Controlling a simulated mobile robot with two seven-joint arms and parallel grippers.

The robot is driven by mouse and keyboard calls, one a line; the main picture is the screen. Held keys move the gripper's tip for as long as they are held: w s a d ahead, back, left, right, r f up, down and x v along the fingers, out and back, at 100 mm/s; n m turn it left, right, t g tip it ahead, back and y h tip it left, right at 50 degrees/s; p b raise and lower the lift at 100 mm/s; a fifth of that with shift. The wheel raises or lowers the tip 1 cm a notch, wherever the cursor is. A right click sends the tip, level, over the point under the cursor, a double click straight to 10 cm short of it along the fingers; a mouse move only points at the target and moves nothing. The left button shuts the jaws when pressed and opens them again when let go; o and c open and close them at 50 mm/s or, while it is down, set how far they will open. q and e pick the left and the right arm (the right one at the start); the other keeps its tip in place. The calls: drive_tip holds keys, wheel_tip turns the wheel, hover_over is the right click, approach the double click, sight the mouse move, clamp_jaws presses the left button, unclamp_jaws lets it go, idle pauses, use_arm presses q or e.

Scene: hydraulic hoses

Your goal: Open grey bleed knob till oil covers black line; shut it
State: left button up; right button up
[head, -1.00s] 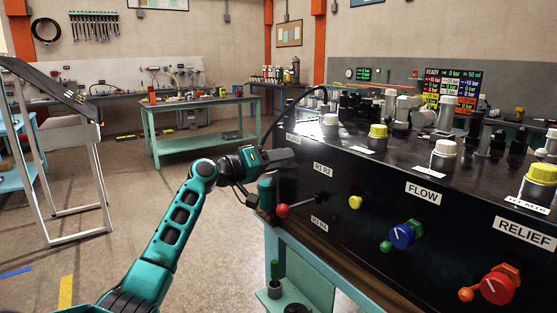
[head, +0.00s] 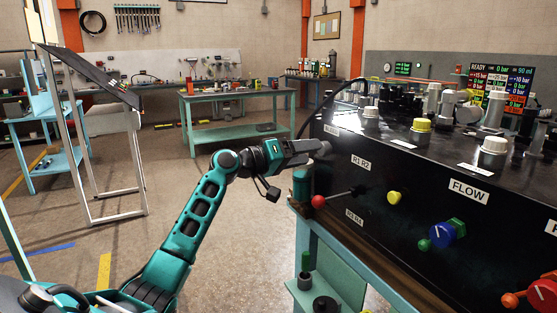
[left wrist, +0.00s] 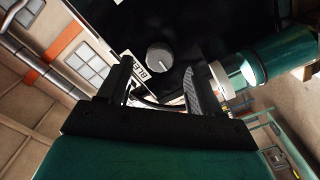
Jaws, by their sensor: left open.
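The grey bleed knob (left wrist: 160,57) shows in the left wrist view on the black panel, beside a white label that is partly covered. My left gripper (left wrist: 158,68) is open, its two fingers on either side of the knob in the picture. I cannot tell whether they touch it. In the head view my left gripper (head: 318,148) is at the left end of the black console (head: 350,210) and hides the knob. A teal cylinder with a pale section (left wrist: 240,76) stands right of the fingers; no oil level or black line can be made out. My right gripper is out of view.
Below the left gripper a red-ended lever (head: 318,202) sticks out of the console. Yellow (head: 394,198), blue (head: 447,233) and red (head: 543,296) knobs follow to the right.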

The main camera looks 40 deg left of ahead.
use_arm(q)
drive_tip(key=b+v, duration=0.1)
drive_tip(key=v, duration=0.8)
drive_tip(key=shift+s, duration=0.2)
drive_tip(key=shift+f, duration=0.1)
drive_tip(key=s+d+f+g+y, duration=0.1)
drive_tip(key=d+f, duration=0.2)
drive_tip(key=f, duration=0.6)
drive_tip(key=s+d+f+m+g+y, duration=0.1)
drive_tip(key=d+f+g+y, duration=0.15)
drive_tip(key=f, duration=0.65)
drive_tip(key=s+d+f+g+y, duration=0.15)
drive_tip(key=d+f, duration=0.25)
drive_tip(key=f, duration=0.5)
drive_tip(key=s+d+f+m, duration=0.6)
drive_tip(key=s+d+f, duration=0.7)
drive_tip(key=s+d, duration=0.4)
drive_tip(key=shift+s+d+f+g, duration=0.15)
drive_tip(key=shift+d+f+g, duration=0.05)
drive_tip(key=shift+d+g, duration=0.2)
drive_tip(key=shift+c, duration=0.4)
